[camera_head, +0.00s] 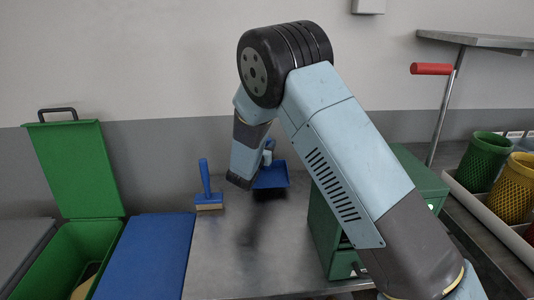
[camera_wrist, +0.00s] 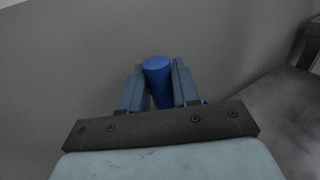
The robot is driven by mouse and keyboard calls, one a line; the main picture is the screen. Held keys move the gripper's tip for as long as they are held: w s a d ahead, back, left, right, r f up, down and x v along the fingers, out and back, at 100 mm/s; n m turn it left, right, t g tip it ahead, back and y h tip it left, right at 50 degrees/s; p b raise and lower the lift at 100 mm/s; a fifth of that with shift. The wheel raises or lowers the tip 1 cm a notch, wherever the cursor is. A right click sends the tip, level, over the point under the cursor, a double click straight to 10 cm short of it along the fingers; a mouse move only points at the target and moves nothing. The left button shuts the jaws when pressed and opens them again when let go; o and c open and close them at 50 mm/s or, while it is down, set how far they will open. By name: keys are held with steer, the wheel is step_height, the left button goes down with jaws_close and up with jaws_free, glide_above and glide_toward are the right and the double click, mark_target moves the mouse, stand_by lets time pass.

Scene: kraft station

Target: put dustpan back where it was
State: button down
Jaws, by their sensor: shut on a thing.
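The blue dustpan (camera_head: 272,177) shows in the head view just beyond my wrist, with its pan over the grey table near the wall. A dark shadow lies on the table below it. My gripper (camera_head: 267,156) is partly hidden by my own wrist in the head view. In the wrist view my gripper (camera_wrist: 158,88) is shut on the dustpan's round blue handle (camera_wrist: 157,66), with one finger on each side. Whether the pan touches the table I cannot tell.
A blue brush (camera_head: 208,190) stands on the table left of the dustpan. A green drawer cabinet (camera_head: 325,235) stands right, partly behind my arm. Mesh baskets (camera_head: 483,160) stand far right.

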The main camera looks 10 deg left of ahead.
steer(key=shift+w+f, duration=0.1)
steer(key=shift+f, duration=1.65)
steer(key=c, duration=0.8)
jaws_free()
steer(key=v, duration=1.2)
